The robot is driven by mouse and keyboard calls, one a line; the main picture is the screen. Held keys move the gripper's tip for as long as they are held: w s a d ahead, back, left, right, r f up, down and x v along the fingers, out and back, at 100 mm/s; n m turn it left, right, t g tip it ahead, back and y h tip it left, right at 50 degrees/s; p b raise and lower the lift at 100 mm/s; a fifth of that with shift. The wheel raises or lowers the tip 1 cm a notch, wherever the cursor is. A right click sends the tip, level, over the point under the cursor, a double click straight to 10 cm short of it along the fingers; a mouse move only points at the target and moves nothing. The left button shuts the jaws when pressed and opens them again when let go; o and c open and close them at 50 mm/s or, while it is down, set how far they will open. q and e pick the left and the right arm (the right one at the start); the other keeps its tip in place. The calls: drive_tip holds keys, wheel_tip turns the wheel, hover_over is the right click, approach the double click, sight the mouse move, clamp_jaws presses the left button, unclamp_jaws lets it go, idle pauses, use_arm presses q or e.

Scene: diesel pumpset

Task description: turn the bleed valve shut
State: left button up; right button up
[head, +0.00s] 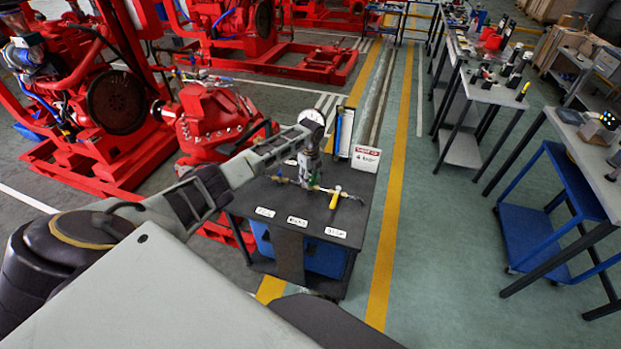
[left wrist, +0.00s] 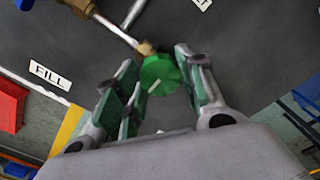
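A green round knob (left wrist: 160,75) on a brass stem sits at the end of a thin metal pipe in the left wrist view. My left gripper (left wrist: 157,60) has its two fingers apart, one on each side of the knob. The knob is very close to the fingers; I cannot tell whether they touch it. In the head view the left gripper (head: 309,180) points down over the pipework on the dark bench (head: 345,218); the green knob is too small there to make out clearly. I cannot read a label for the knob. My right gripper is not in view.
A yellow lever (head: 335,198) stands on the pipework just right of the gripper. A white "FILL" label (left wrist: 50,77) lies on the bench. Green floor (head: 430,220) is clear to the right.

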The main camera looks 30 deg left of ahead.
sight(310, 179)
use_arm(q)
drive_tip(key=o, duration=0.4)
drive_tip(key=shift+o, duration=0.2)
wheel_tip(310, 179, up, 12)
idle(0.7)
idle(0.6)
